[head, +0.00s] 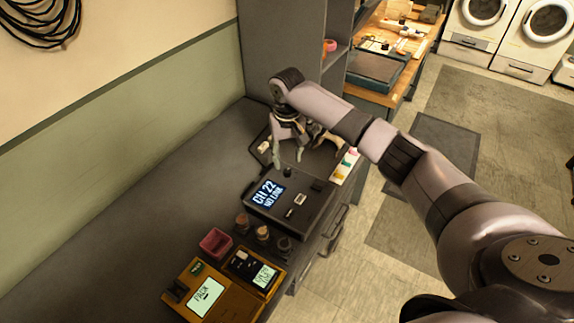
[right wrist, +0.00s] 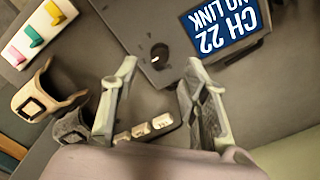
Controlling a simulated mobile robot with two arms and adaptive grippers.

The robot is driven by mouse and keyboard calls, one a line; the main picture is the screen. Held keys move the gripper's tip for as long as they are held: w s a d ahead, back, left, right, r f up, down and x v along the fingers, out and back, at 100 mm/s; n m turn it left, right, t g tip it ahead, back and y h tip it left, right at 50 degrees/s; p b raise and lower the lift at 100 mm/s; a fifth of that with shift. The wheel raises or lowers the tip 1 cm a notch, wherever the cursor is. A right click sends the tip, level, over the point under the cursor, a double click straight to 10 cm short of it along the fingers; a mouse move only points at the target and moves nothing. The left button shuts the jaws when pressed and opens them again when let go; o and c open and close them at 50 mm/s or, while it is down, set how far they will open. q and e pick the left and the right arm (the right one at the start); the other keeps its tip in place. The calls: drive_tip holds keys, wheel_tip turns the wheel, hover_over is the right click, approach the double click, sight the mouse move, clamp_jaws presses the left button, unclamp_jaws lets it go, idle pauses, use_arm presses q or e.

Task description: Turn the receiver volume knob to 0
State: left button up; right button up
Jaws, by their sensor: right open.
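The receiver (head: 318,205) is a dark box on the grey counter, with a lit blue display reading "CH 22 NO LINK". It also shows at the top of the right wrist view (right wrist: 180,72). A small round black knob (head: 287,171) sits on its top face near the far edge, and it shows in the right wrist view (right wrist: 160,53). The knob's setting is too small to read. My right gripper (head: 288,158) is open and empty just beyond the knob. In the right wrist view its fingertips (right wrist: 163,62) straddle the knob's position, apart from it. My left gripper is not in view.
A white strip with coloured switches (head: 345,166) lies right of the receiver; beige and grey brackets (right wrist: 47,97) are near it. Several jars (head: 262,232), a pink box (head: 215,242) and yellow devices (head: 185,290) stand nearer. A grey cabinet (head: 275,45) rises behind. The counter's left is clear.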

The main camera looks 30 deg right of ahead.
sight(287, 170)
wheel_tip(287, 170, down, 4)
drive_tip(key=shift+r, duration=0.1)
drive_tip(key=shift+f, duration=0.55)
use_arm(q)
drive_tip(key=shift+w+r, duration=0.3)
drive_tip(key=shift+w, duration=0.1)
use_arm(e)
clamp_jaws()
